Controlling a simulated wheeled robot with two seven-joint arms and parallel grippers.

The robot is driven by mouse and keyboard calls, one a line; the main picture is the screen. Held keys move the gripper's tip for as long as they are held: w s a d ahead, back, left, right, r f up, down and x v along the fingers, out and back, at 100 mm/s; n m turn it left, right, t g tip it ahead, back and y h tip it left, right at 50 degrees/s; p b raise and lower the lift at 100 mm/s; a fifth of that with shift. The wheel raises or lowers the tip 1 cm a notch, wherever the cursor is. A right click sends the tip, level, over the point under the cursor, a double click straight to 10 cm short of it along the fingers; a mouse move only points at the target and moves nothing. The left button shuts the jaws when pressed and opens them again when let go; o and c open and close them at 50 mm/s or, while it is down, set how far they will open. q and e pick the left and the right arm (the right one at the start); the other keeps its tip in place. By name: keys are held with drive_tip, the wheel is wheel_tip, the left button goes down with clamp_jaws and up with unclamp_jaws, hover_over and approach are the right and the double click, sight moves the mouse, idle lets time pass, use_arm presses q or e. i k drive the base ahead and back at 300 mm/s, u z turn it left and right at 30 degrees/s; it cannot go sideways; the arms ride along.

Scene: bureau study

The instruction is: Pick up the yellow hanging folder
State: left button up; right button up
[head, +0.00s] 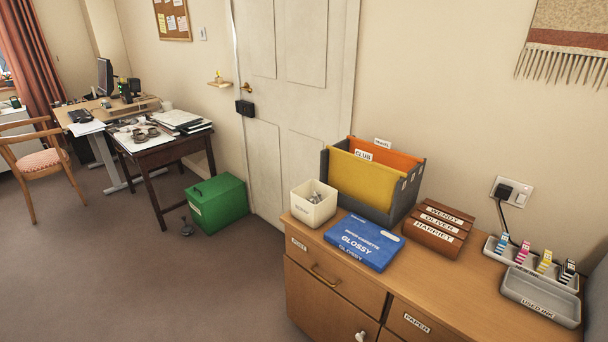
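The yellow hanging folder (360,184) hangs at the front of a dark grey file box (404,197) on the wooden cabinet, with a white tab reading CLUB. An orange folder (398,158) hangs behind it with its own white tab, which seems to read TRAVEL. The lower part of the yellow folder is hidden by the box's front and the things before it. Neither of my grippers shows in the head view.
A white container (313,210) and a blue GLOSSY paper box (362,241) stand in front of the file box. A brown labelled block (437,226) is to its right, then an ink tray (530,267) and a grey USED INK tray (541,297). A green box (217,205) stands on the floor.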

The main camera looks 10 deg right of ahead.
sight(371, 184)
drive_tip(key=u, duration=0.4)
drive_tip(key=i, duration=1.6)
drive_tip(key=z, duration=0.85)
